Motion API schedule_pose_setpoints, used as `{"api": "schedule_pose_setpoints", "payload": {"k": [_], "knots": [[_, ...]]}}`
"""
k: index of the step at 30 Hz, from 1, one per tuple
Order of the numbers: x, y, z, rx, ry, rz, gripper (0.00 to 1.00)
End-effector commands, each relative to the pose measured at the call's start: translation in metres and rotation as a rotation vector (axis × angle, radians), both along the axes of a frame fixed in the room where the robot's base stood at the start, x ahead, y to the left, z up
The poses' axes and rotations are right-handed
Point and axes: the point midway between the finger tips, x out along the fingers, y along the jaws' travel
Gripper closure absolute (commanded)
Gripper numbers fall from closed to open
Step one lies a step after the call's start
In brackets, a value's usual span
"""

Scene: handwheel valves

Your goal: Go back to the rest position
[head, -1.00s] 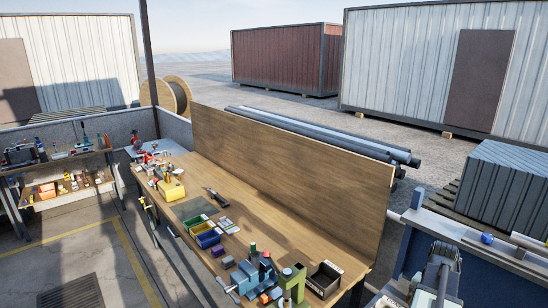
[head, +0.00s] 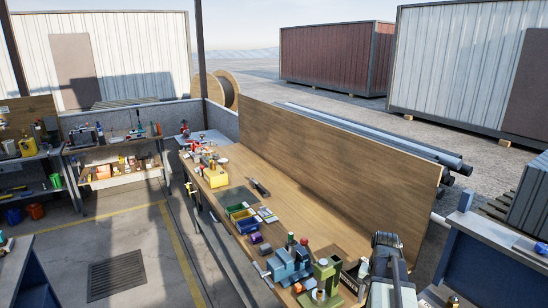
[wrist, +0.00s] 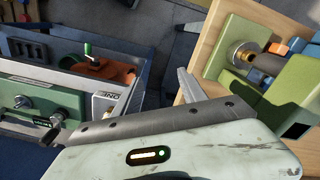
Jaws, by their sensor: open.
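My pale, scuffed wrist housing fills the bottom of that view. In the head view my dark arm (head: 388,262) is at the lower right, in front of the bench's near end; its fingertips cannot be made out there.
The long wooden workbench (head: 275,222) with a tall backboard (head: 330,170) runs along the middle. A green machine (head: 325,278) and a blue vise (head: 288,265) stand at its near end. In the wrist view, a blue container (wrist: 135,50) holds orange and green parts. Floor (head: 125,235) is open at left.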

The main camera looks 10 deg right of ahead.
Motion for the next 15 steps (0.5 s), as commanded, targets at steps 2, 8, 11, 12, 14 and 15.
{"api": "schedule_pose_setpoints", "payload": {"k": [2, 8, 11, 12, 14, 15], "knots": [[0.024, 0.071, -0.011, 0.000, 0.000, 0.140, 0.51], [0.042, 0.227, -0.024, -0.003, 0.001, 0.480, 0.51], [0.036, 0.276, -0.027, -0.004, 0.001, 0.608, 0.51], [0.032, 0.289, -0.028, -0.005, 0.001, 0.650, 0.51], [0.021, 0.296, -0.028, -0.006, 0.002, 0.709, 0.51], [0.018, 0.294, -0.027, -0.006, 0.002, 0.739, 0.51]]}}
